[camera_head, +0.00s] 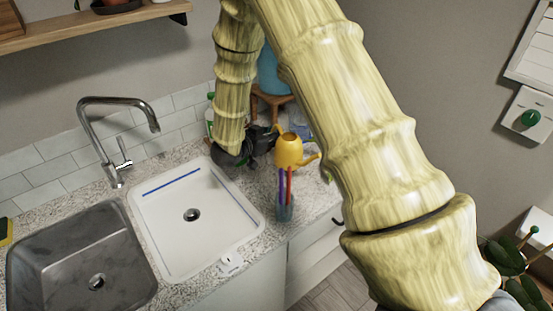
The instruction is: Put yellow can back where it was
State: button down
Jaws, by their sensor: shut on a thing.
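The yellow can (290,152), a small watering can, is at the right part of the counter, with its spout toward the right. My dark gripper (272,140) reaches it from the left and is shut on its left side. The exact grip is partly hidden by the gripper's own body. The can looks upright. I cannot tell whether its base touches the counter or hangs a little above it.
A cup with coloured sticks (285,212) stands in front of the can. A white basin (165,250) and a steel sink (60,275) with a tall faucet (120,105) are left. Behind are a wooden stand (268,97) and a blue container (270,75).

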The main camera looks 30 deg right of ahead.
notch_tip(320, 180, down, 2)
jog(key=shift+f+p, duration=0.1)
jog(key=shift+p, duration=0.2)
jog(key=shift+f, duration=0.9)
jog(key=shift+f+p, duration=0.8)
jog(key=shift+f, duration=0.95)
jog(key=shift+f, duration=0.1)
jog(key=c, duration=1.4)
grip_release()
jog(key=shift+o, duration=0.2)
jog(key=b+v, duration=0.4)
jog(key=v, duration=0.8)
jog(key=shift+b, duration=0.3)
